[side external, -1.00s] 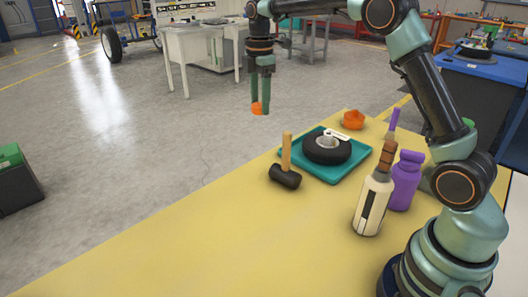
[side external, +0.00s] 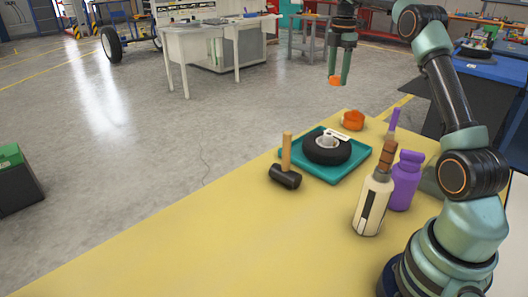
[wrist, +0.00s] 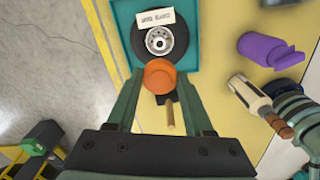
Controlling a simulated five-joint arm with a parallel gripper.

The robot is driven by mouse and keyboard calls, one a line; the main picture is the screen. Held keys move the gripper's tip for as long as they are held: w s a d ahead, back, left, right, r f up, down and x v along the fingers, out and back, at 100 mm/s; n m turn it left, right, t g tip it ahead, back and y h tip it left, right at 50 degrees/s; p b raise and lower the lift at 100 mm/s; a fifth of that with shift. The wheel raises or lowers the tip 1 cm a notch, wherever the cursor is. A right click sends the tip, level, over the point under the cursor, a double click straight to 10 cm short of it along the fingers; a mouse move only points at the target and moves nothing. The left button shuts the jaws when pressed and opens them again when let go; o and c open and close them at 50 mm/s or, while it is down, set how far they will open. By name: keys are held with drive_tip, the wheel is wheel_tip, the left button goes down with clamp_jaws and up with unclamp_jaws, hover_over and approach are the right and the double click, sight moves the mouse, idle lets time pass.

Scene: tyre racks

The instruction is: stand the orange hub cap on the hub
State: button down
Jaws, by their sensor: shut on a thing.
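My gripper (side external: 339,80) is shut on the orange hub cap (side external: 335,80) and holds it high in the air. In the wrist view the orange hub cap (wrist: 160,74) sits between the fingertips of my gripper (wrist: 158,82). A black tyre (side external: 326,150) lies flat on a teal tray (side external: 335,177), with the pale hub (side external: 327,142) at its centre. The hub also shows in the wrist view (wrist: 159,41), just beyond the cap in the picture, with nothing on top of it. A small white printed label (wrist: 155,18) lies at the tyre's far side.
A black-headed mallet (side external: 285,177) stands handle-up left of the tray. An orange round container (side external: 352,120) is behind the tray. A cream bottle (side external: 372,204) and a purple bottle (side external: 405,181) stand at right. The yellow table's (side external: 200,255) front left is clear.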

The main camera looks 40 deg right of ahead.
sight(329, 134)
wheel_tip(329, 134, down, 17)
drive_tip(key=shift+r, duration=0.1)
idle(0.3)
drive_tip(key=shift+c, duration=1.4)
unclamp_jaws()
